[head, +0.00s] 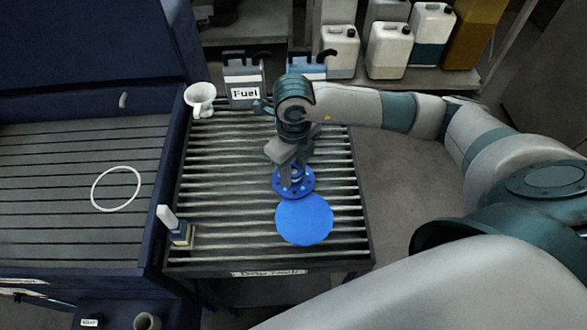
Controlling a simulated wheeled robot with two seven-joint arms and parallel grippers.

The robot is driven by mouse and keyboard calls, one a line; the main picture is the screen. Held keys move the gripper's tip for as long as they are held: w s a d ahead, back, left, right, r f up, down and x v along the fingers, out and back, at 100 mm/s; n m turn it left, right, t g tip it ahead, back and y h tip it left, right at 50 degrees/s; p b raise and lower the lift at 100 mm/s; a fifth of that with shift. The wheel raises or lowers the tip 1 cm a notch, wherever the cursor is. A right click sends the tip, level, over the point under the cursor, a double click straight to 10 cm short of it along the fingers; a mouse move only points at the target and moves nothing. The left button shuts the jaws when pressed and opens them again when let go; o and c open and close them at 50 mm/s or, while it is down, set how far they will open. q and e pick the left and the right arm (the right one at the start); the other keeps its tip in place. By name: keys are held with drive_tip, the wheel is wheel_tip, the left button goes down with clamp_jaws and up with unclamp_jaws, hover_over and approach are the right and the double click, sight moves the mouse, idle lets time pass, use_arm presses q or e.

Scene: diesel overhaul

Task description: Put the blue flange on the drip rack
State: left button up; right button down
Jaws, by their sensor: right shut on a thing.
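The blue flange (293,186), a round plate with small holes and a raised neck, is at the middle of the slatted drip rack (369,240). My right gripper (291,170) points down from above and is shut on the flange's neck. I cannot tell if the flange touches the slats or hangs just above them. A flat, plain blue disc (304,221) shows on the rack just in front of the flange, partly overlapped by it in the picture. My left gripper is not in view.
A white funnel (200,98), a grey Fuel can (243,84) and a blue can (307,66) stand along the rack's back. A brush-like item (178,230) is at its left front. A blue-walled basin with a white ring (116,189) lies left. The rack's front right is clear.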

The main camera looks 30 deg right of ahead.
sight(293, 170)
drive_tip(key=c, duration=1.2)
unclamp_jaws()
drive_tip(key=shift+r, duration=0.1)
drive_tip(key=shift+r, duration=0.1)
drive_tip(key=shift+r+b, duration=1.65)
drive_tip(key=shift+r, duration=4.25)
